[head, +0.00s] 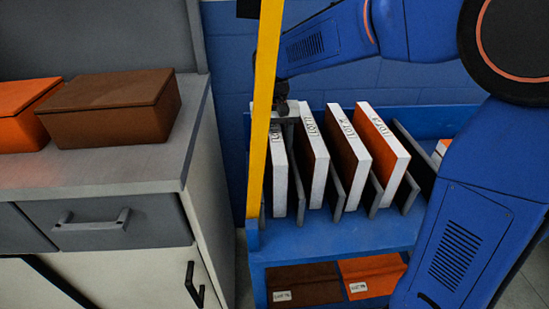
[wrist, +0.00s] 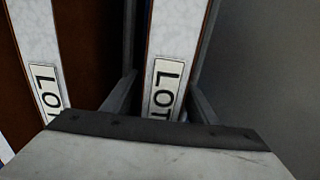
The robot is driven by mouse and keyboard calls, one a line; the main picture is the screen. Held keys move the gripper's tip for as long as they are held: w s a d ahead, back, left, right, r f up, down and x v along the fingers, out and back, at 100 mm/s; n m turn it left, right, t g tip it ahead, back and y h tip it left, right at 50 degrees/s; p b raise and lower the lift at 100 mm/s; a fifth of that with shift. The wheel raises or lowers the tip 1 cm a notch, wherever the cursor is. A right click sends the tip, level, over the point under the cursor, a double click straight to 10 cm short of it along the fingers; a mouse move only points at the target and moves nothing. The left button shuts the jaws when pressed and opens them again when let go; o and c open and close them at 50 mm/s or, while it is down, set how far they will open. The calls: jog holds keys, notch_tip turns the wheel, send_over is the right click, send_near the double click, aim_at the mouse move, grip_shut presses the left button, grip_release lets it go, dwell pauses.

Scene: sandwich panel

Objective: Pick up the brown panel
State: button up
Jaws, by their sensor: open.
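Several white-edged panels stand upright in the slots of a blue cart in the head view. The leftmost panel (head: 279,175) is under my gripper (head: 286,112), and its faces are hardly visible there. In the wrist view a panel with a LOT label (wrist: 177,40) has thin brown face edges and lies ahead of my gripper's grey plate. Grey bars flank it; I cannot tell whether they are fingers or dividers. Another brown-faced panel (wrist: 85,45) stands to its left. My gripper is open; whether it touches the panel is hidden.
Two more panels with brown (head: 345,150) and orange (head: 380,140) faces stand to the right, with grey dividers between. A yellow post (head: 262,110) rises close left of my gripper. A grey counter (head: 150,165) holds brown (head: 110,120) and orange boxes.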

grip_shut()
notch_tip(320, 180, up, 23)
dwell(2.3)
